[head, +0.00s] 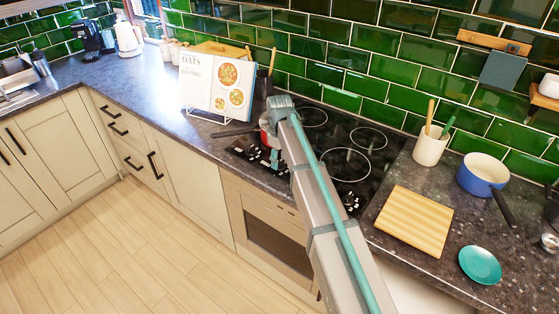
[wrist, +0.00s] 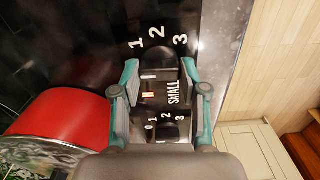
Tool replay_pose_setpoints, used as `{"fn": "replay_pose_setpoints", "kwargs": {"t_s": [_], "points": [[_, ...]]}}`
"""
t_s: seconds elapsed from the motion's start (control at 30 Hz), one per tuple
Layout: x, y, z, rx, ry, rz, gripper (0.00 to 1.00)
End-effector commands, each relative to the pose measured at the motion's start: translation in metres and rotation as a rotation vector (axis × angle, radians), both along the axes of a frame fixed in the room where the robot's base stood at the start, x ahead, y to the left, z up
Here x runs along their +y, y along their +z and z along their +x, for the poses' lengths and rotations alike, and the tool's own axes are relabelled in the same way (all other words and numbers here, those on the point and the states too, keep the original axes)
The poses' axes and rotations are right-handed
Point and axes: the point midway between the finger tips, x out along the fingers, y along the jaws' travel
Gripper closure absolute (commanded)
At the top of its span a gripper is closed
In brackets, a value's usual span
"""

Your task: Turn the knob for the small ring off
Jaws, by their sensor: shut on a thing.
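In the wrist view, my gripper (wrist: 160,74) is shut on a black knob (wrist: 158,60), one teal finger on each side. The numbers 1, 2 and 3 curve around its far side. A second knob (wrist: 168,131) with 0 to 3 sits nearer, partly hidden by my gripper. I cannot tell where the gripped knob's pointer stands. In the head view, my arm hides the gripped knob on the black hob (head: 325,150).
A red pot (wrist: 72,118) stands on the hob close to my gripper's left. The counter edge and floor lie to its right. In the head view, a cookbook (head: 218,88) stands left of the hob; a cutting board (head: 414,221) and blue pot (head: 484,173) sit right.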

Motion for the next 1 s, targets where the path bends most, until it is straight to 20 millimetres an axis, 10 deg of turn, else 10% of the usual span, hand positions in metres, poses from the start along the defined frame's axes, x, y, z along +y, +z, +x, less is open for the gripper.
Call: {"fn": "replay_pose_setpoints", "kwargs": {"t_s": [0.67, 0.7, 0.83, 1.0], "points": [[0.0003, 0.0007, 0.0006, -0.001, 0.072, 0.0, 0.91], [0.0003, 0.0007, 0.0006, -0.001, 0.072, 0.0, 0.53], [0.0002, 0.0005, 0.0005, -0.001, 0.071, 0.0, 0.32], [0.0002, 0.0003, 0.0003, -0.001, 0.07, 0.001, 0.31]]}}
